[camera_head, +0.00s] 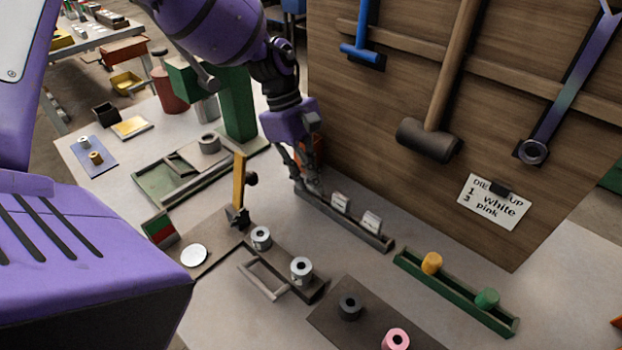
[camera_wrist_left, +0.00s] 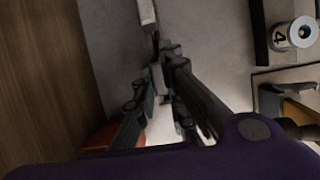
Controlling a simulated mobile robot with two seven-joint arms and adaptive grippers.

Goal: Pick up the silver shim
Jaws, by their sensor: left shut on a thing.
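My left gripper (camera_head: 312,186) reaches down at the far end of a long narrow dark tray (camera_head: 388,243) beside the wooden board. In the left wrist view its fingers (camera_wrist_left: 160,82) are closed on a small grey piece, the silver shim, mostly hidden between the fingertips. I cannot tell whether the shim is clear of the tray. Two pale labelled blocks, a nearer one (camera_head: 371,222) and a farther one (camera_head: 341,201), stand in the same tray in front of the gripper. My right gripper is not in view.
The wooden board (camera_head: 400,90) with hanging tools rises close behind the gripper. A green tray (camera_head: 456,292) holds a yellow and a green cylinder. Silver rolls (camera_head: 301,268), an upright yellow-handled tool (camera_head: 239,180) and a pale disc (camera_head: 193,255) stand nearer on the table.

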